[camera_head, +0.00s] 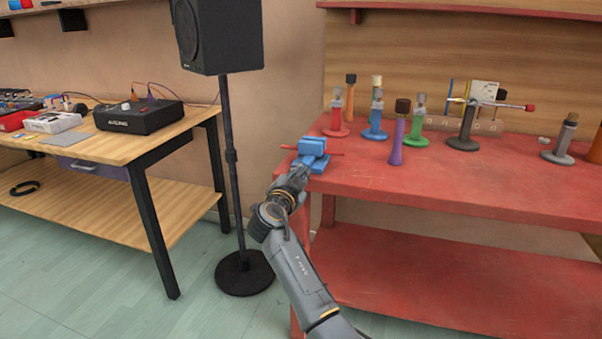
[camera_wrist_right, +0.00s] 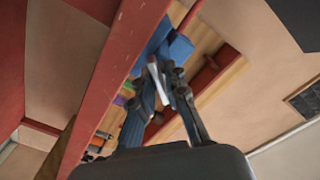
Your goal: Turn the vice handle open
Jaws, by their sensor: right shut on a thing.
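The blue vice (camera_head: 312,147) sits at the left front corner of the red workbench (camera_head: 420,185). It also shows in the right wrist view (camera_wrist_right: 176,48), just beyond my fingers. My right gripper (camera_head: 297,174) reaches up to the front of the vice. In the right wrist view my right gripper (camera_wrist_right: 162,76) has its fingers closed around a thin pale bar, the vice handle (camera_wrist_right: 158,84). In the head view my fingers hide most of the handle. My left gripper is in neither view.
A black speaker (camera_head: 218,35) on a stand (camera_head: 229,150) is close left of my right arm. A wooden table (camera_head: 130,148) with electronics is farther left.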

